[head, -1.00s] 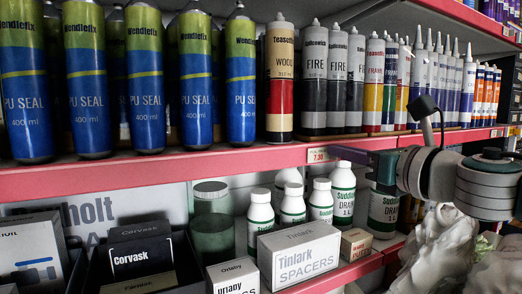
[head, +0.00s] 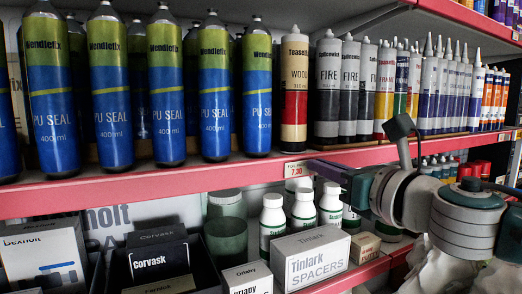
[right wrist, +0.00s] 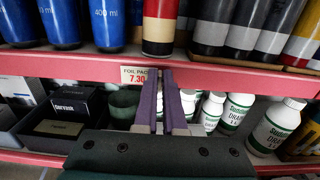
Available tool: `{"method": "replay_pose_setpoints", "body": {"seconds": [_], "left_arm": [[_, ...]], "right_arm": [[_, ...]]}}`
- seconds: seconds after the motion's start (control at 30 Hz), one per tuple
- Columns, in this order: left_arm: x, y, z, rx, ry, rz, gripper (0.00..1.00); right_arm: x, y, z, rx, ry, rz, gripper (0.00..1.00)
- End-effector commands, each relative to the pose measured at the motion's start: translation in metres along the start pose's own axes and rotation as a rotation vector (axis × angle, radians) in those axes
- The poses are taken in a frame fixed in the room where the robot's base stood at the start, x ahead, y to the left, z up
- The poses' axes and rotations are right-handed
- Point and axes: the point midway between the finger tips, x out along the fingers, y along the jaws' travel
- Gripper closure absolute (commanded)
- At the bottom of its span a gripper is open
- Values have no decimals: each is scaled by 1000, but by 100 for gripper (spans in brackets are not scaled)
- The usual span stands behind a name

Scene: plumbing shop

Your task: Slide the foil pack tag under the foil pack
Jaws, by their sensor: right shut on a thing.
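The foil pack tag (head: 296,169), a small white price label reading 7.30, is on the red shelf rail (head: 180,190), below the red-and-black WOOD tube (head: 294,95). In the right wrist view the tag (right wrist: 138,75) reads FOIL PACK. The blue and green PU SEAL 400 ml packs, apparently the foil packs, stand in a row to its left; the nearest is the rightmost pack (head: 257,95). My right gripper (head: 317,168) is shut on the tag's right end; its purple fingers (right wrist: 165,85) hide that end in the right wrist view. My left gripper is out of view.
Grey FIRE tubes (head: 328,95) stand right of the WOOD tube. On the lower shelf are white bottles (head: 272,220), a Tinlark SPACERS box (head: 315,258), a green cylinder (head: 225,238) and a black Corvask box (head: 160,260). The rail left of the tag is clear.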

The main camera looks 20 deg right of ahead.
Motion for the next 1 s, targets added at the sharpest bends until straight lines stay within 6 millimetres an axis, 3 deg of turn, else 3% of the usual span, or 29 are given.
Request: {"method": "replay_pose_setpoints", "body": {"seconds": [0.03, 0.2, 0.5, 0.7, 1.0], "left_arm": [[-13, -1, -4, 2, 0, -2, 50], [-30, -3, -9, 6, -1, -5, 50], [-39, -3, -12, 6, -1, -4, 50], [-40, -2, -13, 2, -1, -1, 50], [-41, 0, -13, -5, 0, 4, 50]], "right_arm": [[0, 17, 7, 8, 1, 6, 100], [0, 73, 6, 9, 0, 5, 100], [0, 154, 2, 5, -2, 4, 100], [0, 184, 1, 2, -1, 3, 100], [0, 196, 1, 0, -1, 1, 100]]}}
